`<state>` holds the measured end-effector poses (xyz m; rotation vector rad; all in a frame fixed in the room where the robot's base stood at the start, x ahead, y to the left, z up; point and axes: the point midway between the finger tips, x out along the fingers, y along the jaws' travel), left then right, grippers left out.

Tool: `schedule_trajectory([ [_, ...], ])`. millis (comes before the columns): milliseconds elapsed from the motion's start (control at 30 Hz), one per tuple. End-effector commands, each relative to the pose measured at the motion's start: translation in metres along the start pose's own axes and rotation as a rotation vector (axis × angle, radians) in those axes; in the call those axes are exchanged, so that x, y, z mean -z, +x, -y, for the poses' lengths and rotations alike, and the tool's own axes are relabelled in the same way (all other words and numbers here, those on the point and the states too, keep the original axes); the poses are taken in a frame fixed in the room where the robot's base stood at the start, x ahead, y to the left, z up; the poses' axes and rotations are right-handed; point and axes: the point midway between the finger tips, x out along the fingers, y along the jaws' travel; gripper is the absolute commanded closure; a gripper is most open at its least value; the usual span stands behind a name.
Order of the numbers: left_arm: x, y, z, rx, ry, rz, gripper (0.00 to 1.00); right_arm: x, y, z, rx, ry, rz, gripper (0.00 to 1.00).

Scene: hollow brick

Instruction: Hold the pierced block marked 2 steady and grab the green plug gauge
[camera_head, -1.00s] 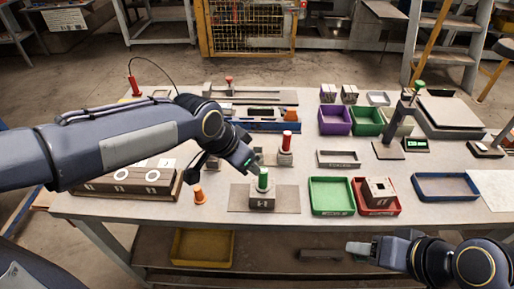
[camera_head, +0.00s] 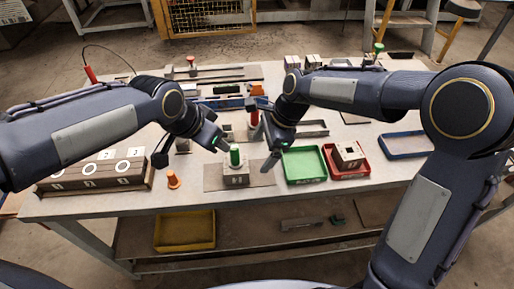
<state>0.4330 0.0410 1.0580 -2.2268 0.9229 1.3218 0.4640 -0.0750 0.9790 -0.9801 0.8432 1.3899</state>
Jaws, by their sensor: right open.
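The pierced block (camera_head: 236,176) stands on a flat brown plate on the bench. Its front marking is too small to read for certain. The green plug gauge (camera_head: 235,157) stands upright in its top, green handle showing. My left gripper (camera_head: 222,146) is just behind and left of the green handle, apparently apart from it; its jaw opening cannot be made out. My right gripper (camera_head: 271,153) is open and empty, to the right of the block and gauge, pointing down.
A red-handled gauge (camera_head: 253,118) stands close behind my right gripper. An orange plug (camera_head: 173,180) stands left of the plate. A green tray (camera_head: 304,181) and a red tray (camera_head: 362,172) holding another block lie to the right. A long ring-marked box (camera_head: 60,182) is at left.

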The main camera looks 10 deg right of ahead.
Motion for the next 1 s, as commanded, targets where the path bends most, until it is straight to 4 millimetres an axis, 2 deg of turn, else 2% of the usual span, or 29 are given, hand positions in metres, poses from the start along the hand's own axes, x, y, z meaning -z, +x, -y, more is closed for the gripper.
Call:
schedule_trajectory([
  [33, 0.0, 0.0, 0.0, 0.0, 0.0, 0.0, 0.64, -0.003, 0.009, 0.004, -0.012, 0.031, -0.003, 0.11],
  [200, 0.0, 0.0, 0.0, 0.0, 0.0, 0.0, 0.64, -0.008, 0.024, 0.009, -0.027, 0.09, -0.008, 0.11],
  [633, 0.0, 0.0, 0.0, 0.0, 0.0, 0.0, 0.64, -0.007, 0.084, 0.007, -0.03, 0.093, -0.009, 0.11],
  [800, 0.0, 0.0, 0.0, 0.0, 0.0, 0.0, 0.64, -0.007, 0.096, 0.007, -0.028, 0.092, -0.008, 0.11],
  [1000, 0.0, 0.0, 0.0, 0.0, 0.0, 0.0, 0.64, -0.007, 0.098, 0.007, -0.026, 0.091, -0.008, 0.11],
])
